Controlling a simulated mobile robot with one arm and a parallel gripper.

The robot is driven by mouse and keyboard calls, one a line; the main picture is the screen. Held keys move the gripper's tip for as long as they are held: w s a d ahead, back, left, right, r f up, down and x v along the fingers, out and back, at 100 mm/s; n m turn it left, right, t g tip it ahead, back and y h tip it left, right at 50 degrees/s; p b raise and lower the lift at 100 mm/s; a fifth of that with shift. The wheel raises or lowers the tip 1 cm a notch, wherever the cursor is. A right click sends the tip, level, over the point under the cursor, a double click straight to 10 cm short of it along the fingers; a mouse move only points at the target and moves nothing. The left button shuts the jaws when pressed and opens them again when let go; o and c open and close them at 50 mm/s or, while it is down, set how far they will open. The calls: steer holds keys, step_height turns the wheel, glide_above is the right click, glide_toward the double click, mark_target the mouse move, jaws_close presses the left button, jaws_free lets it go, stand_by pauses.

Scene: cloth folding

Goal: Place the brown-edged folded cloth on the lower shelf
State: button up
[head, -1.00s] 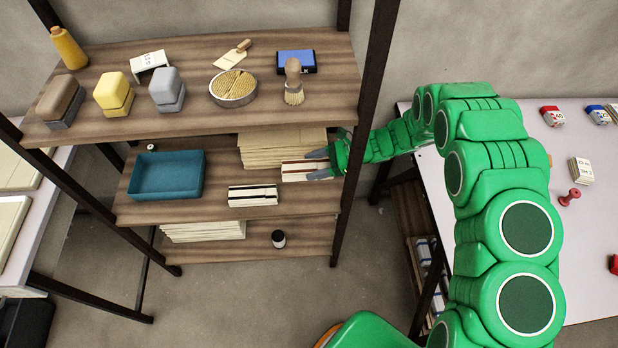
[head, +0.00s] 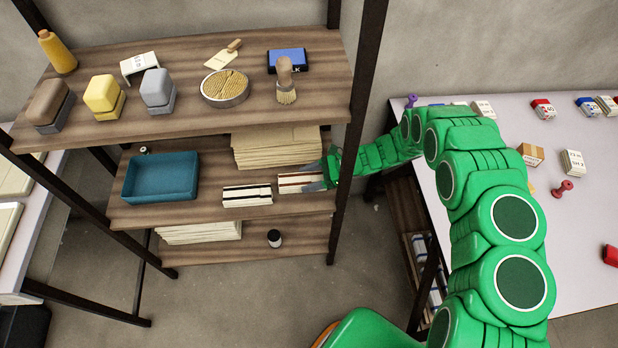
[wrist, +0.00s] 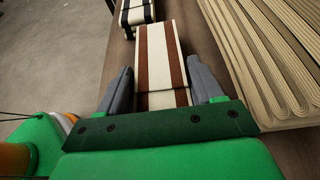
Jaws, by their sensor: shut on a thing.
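The brown-edged folded cloth (head: 297,182) is cream with brown stripes. It is at the level of the middle shelf (head: 220,213), to the right of a black-striped folded cloth (head: 247,195). My gripper (head: 314,176) reaches in from the right and is shut on it. In the wrist view the brown-striped cloth (wrist: 160,50) lies lengthwise between the two grey fingers of my gripper (wrist: 160,82). I cannot tell whether its underside touches the shelf. The black-striped cloth (wrist: 137,14) shows just beyond its far end. The bottom shelf (head: 300,240) is below.
A teal tray (head: 160,178) is at the left. The dark right post (head: 347,150) stands beside my arm. The top shelf (head: 190,110) with several objects is overhead.

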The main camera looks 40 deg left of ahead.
stand_by(0.3)
steer(key=o, duration=1.2)
steer(key=shift+f, duration=0.1)
steer(key=shift+w+d+r, duration=0.2)
steer(key=shift+r, duration=0.05)
steer(key=v, duration=1.1)
steer(key=shift+w+d+r, duration=0.1)
steer(key=shift+d, duration=0.05)
